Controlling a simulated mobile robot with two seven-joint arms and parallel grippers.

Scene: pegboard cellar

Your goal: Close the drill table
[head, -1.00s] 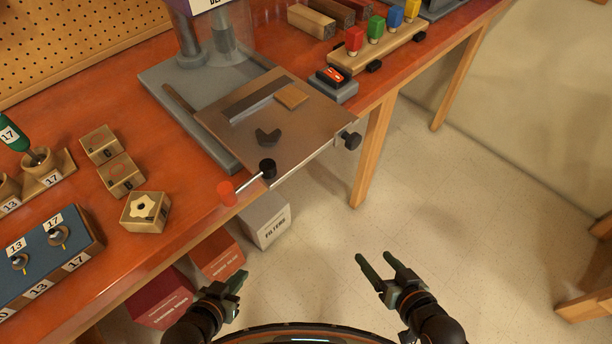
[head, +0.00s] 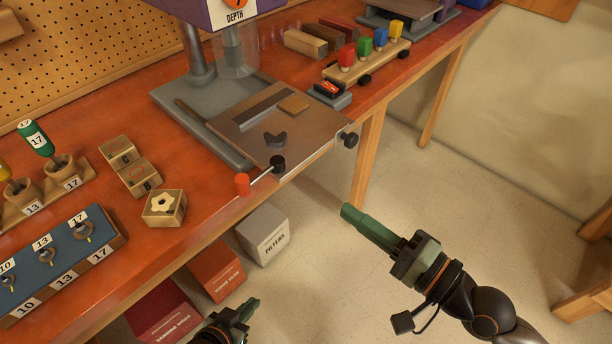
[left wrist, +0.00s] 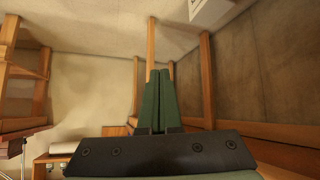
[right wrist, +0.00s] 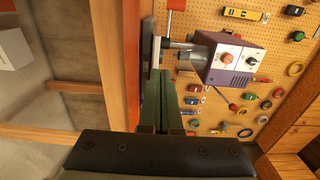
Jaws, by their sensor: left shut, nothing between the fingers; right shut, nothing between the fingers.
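The drill table (head: 325,133) is a flat metal plate on the grey base of the drill press. Its front part juts past the bench's front edge. It carries a dark bar, a small wooden block and a dark V-shaped piece. A black knob sits on its right side, and a rod with a red handle (head: 242,184) is at its front left corner. My right gripper (head: 347,211) is shut and empty, in front of the table and apart from it. My left gripper (head: 252,304) is shut and empty, low near the bottom edge, away from the table.
Wooden blocks (head: 163,207) and a blue switch panel (head: 65,250) are at left. Boxes (head: 262,235) stand under the bench. The floor in front is clear.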

